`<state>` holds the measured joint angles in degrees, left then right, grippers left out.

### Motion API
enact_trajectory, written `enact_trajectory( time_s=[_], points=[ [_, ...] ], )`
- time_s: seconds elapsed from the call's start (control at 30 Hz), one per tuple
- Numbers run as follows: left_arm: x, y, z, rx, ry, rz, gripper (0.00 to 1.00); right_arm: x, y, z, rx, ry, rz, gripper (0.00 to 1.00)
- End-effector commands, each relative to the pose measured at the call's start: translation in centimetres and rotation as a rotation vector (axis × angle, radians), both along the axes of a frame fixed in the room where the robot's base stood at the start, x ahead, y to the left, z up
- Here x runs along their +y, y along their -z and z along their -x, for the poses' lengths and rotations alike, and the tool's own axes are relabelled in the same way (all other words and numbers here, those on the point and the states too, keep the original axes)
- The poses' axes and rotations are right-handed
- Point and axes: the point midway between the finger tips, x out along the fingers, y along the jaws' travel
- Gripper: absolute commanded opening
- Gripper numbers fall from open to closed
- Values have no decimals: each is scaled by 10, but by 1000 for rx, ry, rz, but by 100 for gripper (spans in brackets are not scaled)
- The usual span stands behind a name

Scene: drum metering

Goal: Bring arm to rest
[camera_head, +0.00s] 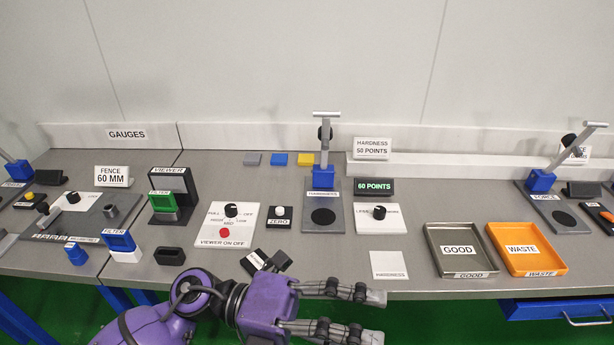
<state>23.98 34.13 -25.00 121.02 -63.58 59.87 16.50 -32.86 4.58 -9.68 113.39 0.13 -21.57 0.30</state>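My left arm, purple, comes in from the lower left. My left gripper (374,317) points to the right, its two fingers spread apart with nothing between them. It appears in front of the table's front edge, over the green floor, below the white HARDNESS pad (388,265). My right arm and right gripper are not in view.
The grey table (340,275) carries the hardness gauge (323,180), a white knob panel (378,218), GOOD tray (440,232) and orange WASTE tray (500,232). Small black blocks (275,262) lie just behind my arm. A blue drawer (550,309) sits under the right side.

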Motion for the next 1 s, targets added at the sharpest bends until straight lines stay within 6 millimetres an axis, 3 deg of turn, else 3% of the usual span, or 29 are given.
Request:
enact_trajectory(
  time_s=[0.07,0.17,0.27,0.37,0.47,0.53,0.7,0.8,0.9,1.0],
  points=[
    [9,-16,-30,214,-214,193,65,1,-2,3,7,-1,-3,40],
    [45,-7,-77,485,-509,382,65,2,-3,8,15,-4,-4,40],
    [97,38,-111,756,-805,506,65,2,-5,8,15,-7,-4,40],
    [146,97,-119,987,-1049,568,65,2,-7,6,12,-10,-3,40],
    [188,160,-104,1200,-1262,595,65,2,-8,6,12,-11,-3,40],
    [213,204,-83,1343,-1395,598,65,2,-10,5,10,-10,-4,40],
    [252,296,-9,1668,-1660,573,65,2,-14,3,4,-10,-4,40],
    [262,332,34,1821,-1763,546,65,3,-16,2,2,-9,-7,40],
    [266,354,67,1929,-1828,524,65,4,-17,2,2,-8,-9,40],
    [267,361,78,1964,-1847,516,65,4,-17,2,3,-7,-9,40]
  ],
)
